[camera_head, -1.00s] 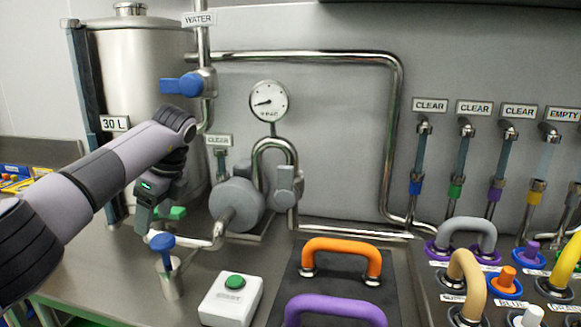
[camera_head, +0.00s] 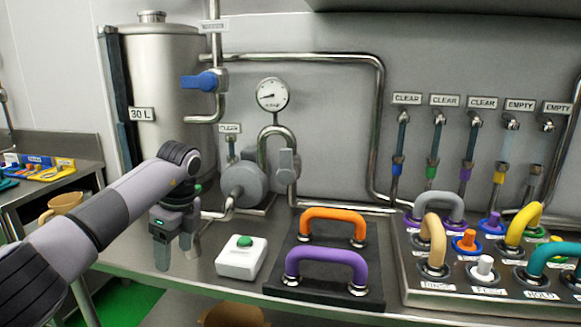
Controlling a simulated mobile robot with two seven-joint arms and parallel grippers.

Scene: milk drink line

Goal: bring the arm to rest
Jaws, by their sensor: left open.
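My left arm (camera_head: 122,208) comes in from the lower left and bends down at the wrist. My left gripper (camera_head: 175,258) points downward with its fingers apart and nothing between them. It is at the counter's front left, left of the white box with the green button (camera_head: 240,257) and in front of the steel tank (camera_head: 165,95). The gripper hides part of the pipe end and what stands behind it. My right gripper is not in view.
An orange handle (camera_head: 333,215) and a purple handle (camera_head: 327,258) stand on a dark plate (camera_head: 365,290). A panel with coloured handles and plugs (camera_head: 412,285) is at the right. A blue valve lever (camera_head: 200,81) sits above the arm. A tan mug (camera_head: 66,202) is on a side table at left.

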